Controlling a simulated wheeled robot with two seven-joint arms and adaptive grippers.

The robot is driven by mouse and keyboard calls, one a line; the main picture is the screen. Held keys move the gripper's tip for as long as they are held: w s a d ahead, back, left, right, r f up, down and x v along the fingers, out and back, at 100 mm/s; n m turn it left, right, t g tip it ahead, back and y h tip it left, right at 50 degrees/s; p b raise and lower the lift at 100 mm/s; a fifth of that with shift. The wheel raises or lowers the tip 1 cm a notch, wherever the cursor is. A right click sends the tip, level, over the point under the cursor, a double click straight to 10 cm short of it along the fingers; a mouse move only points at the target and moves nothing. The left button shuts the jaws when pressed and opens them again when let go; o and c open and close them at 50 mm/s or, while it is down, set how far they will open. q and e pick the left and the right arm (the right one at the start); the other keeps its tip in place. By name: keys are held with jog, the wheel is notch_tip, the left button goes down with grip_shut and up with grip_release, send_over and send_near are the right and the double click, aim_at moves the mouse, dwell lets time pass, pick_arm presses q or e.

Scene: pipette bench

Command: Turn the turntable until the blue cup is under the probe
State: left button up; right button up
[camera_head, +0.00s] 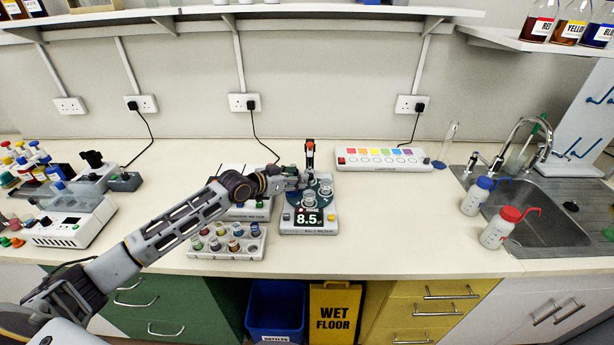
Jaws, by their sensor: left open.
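The turntable (322,186) is a dark green disc on a white instrument with a display (308,219) reading 8.5. Small pale cups (308,199) stand on it; they are too small for me to tell which one is blue. The upright probe (310,153), dark with a red-orange top, rises at the back of the disc. My left gripper (302,182) is open at the disc's left rear, close to the probe's foot, and hides part of the disc. I cannot tell whether it touches the disc. My right gripper is not in view.
A rack of small coloured-cap vials (227,242) stands left of the instrument, under my forearm. A white strip with coloured squares (384,159) lies behind right. Wash bottles (477,196) stand by the sink (550,212). The counter's front right is clear.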

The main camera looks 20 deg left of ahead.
aim_at(309, 185)
pick_arm(q)
jog(key=shift+x, duration=3.05)
jog(key=shift+c, duration=0.5)
grip_shut()
